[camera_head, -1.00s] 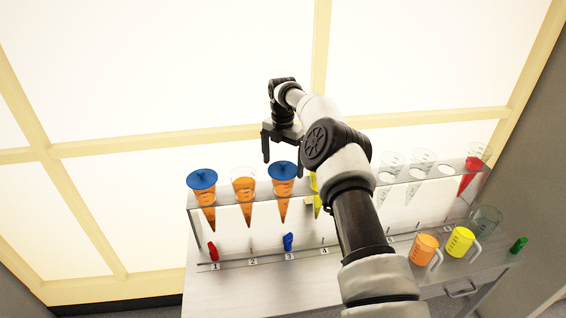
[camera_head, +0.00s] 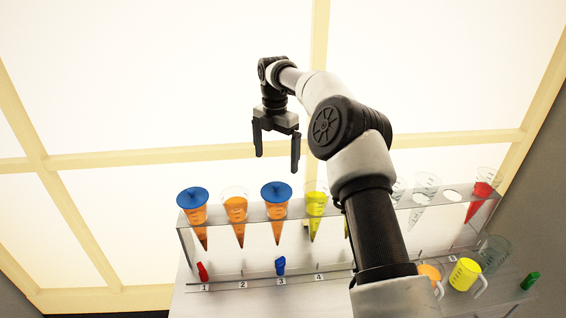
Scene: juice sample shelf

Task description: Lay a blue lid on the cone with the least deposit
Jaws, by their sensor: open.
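My gripper (camera_head: 277,163) is open and empty, its fingers pointing down, above the shelf; in the picture it is just over the third cone. Orange cones stand in the rack: cone 1 wears a blue lid (camera_head: 192,196), cone 2 (camera_head: 236,209) has an open top, and cone 3 wears a blue lid (camera_head: 276,190). A yellow cone (camera_head: 315,204) at position 4 is uncovered. Another yellow cone is mostly hidden behind my arm. Clear cones (camera_head: 425,188) and a red cone (camera_head: 481,190) stand farther right. Deposit levels in the tips are too small to compare.
A red clip (camera_head: 202,271) is at label 1 and a blue clip (camera_head: 280,266) at label 3. Orange (camera_head: 429,273) and yellow (camera_head: 464,274) jugs, a clear jug and a green clip (camera_head: 530,280) are at right.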

